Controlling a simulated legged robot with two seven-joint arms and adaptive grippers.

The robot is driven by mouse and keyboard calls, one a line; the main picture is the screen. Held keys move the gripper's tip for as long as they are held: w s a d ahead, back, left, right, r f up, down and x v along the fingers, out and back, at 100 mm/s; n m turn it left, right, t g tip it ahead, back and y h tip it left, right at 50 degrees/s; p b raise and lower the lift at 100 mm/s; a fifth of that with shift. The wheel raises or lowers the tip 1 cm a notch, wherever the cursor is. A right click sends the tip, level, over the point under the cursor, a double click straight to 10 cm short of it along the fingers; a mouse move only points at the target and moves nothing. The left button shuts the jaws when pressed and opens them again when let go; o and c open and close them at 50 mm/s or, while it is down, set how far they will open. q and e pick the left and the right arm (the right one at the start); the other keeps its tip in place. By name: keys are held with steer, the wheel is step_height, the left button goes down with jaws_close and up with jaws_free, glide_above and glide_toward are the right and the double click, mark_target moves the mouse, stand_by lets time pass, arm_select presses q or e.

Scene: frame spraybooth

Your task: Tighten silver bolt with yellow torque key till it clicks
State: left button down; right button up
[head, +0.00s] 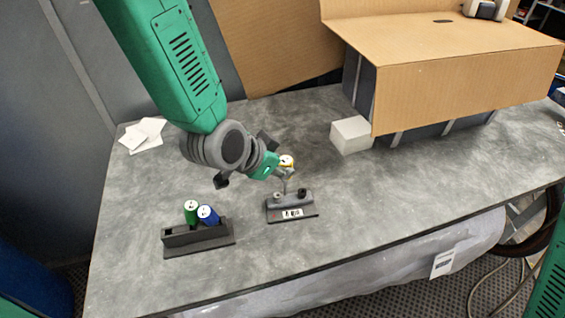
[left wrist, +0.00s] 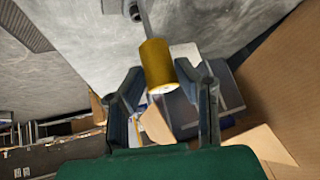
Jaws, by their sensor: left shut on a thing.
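The yellow torque key (head: 287,161) is in my left gripper (head: 276,168), its shaft pointing down over the bolt block (head: 305,211). In the left wrist view the yellow handle (left wrist: 158,66) lies between the fingers of the left gripper (left wrist: 163,85), with its grey shaft running away from the gripper. The block bears small bolt heads on top, one of them at its right (head: 301,193). I cannot make out which is the silver bolt, nor whether the key's tip is seated on one. My right gripper is not in view.
A dark holder (head: 200,238) with a green key (head: 191,211) and a blue key (head: 208,214) stands left of the block. A white box (head: 351,134) and a large cardboard-covered unit (head: 460,80) stand at the back right. White papers (head: 143,133) lie at the back left.

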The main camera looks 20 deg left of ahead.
arm_select(q)
steer(key=shift+a+p, duration=0.35)
steer(key=shift+a, duration=0.75)
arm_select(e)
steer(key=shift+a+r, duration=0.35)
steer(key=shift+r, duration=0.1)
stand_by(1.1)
arm_select(q)
steer(key=shift+a, duration=0.35)
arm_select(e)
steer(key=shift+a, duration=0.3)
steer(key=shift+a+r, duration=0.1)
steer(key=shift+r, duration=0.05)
